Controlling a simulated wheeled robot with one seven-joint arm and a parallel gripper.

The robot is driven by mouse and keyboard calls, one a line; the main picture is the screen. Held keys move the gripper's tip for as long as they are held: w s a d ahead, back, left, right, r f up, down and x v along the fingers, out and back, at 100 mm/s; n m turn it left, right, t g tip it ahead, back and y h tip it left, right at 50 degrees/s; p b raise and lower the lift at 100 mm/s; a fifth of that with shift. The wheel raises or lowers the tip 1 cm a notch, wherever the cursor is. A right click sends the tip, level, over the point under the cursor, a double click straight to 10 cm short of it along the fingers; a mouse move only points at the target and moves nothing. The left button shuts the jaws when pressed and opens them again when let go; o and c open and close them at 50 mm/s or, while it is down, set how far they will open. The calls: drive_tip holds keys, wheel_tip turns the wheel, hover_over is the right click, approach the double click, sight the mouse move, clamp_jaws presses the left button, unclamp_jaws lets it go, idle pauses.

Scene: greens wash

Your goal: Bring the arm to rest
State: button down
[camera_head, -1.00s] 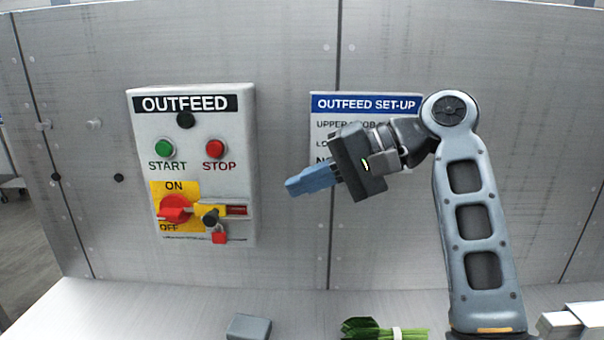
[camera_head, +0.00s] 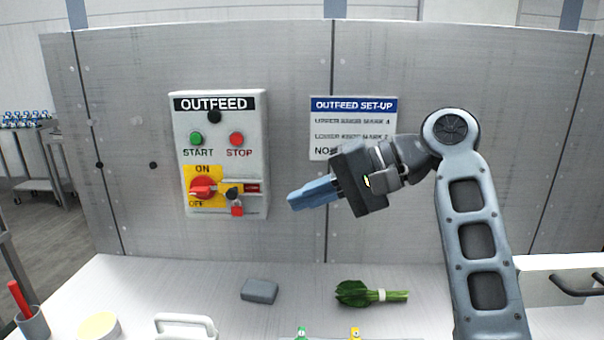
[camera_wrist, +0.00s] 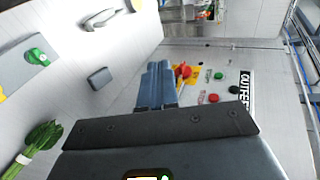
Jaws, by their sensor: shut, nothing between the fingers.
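My gripper (camera_head: 313,193) is in mid-air in front of the metal back panel (camera_head: 300,60), above the white counter (camera_head: 330,272). Its blue fingers are together, with nothing between them, and point left toward the outfeed box (camera_head: 218,110), apart from it. In the wrist view the fingers (camera_wrist: 157,84) show together with the outfeed box's red switch (camera_wrist: 183,71) beyond them.
A set-up sign (camera_head: 352,105) is on the panel, partly behind my gripper. A grey block (camera_head: 259,291) and a bunch of greens (camera_head: 372,294) lie on the counter. A white handle (camera_head: 186,321), a yellow round thing (camera_head: 100,326) and a grey cup (camera_head: 33,323) are at front left.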

drive_tip(key=s+d+f+m+t+h, duration=0.1)
drive_tip(key=s+d+f+m+t, duration=0.15)
drive_tip(key=f, duration=0.75)
drive_tip(key=s+d+f+m+t+h, duration=0.1)
drive_tip(key=f+t, duration=0.2)
drive_tip(key=f, duration=0.6)
drive_tip(key=s+d+f+m+t+h, duration=0.1)
drive_tip(key=s+d+f+t+h, duration=0.15)
drive_tip(key=s+f, duration=0.3)
drive_tip(key=s+d+f+t+h, duration=0.1)
drive_tip(key=s+d+f+h, duration=0.1)
drive_tip(key=s+d+f, duration=0.3)
drive_tip(key=s+d+f+n+t+h, duration=0.15)
drive_tip(key=s+d, duration=0.25)
drive_tip(key=s, duration=0.5)
drive_tip(key=s+d+f+t+h, duration=0.1)
drive_tip(key=s+d+h, duration=0.2)
drive_tip(key=s, duration=0.6)
drive_tip(key=s+d+r+n, duration=0.1)
drive_tip(key=s+r+n, duration=0.1)
drive_tip(key=s+r, duration=0.3)
drive_tip(key=s+d+r+n+t+h, duration=0.1)
drive_tip(key=s+r+n, duration=0.1)
drive_tip(key=s+r, duration=0.3)
drive_tip(key=s, duration=0.3)
drive_tip(key=shift+s+d+r+n+h, duration=0.3)
drive_tip(key=shift+s+r+n, duration=0.1)
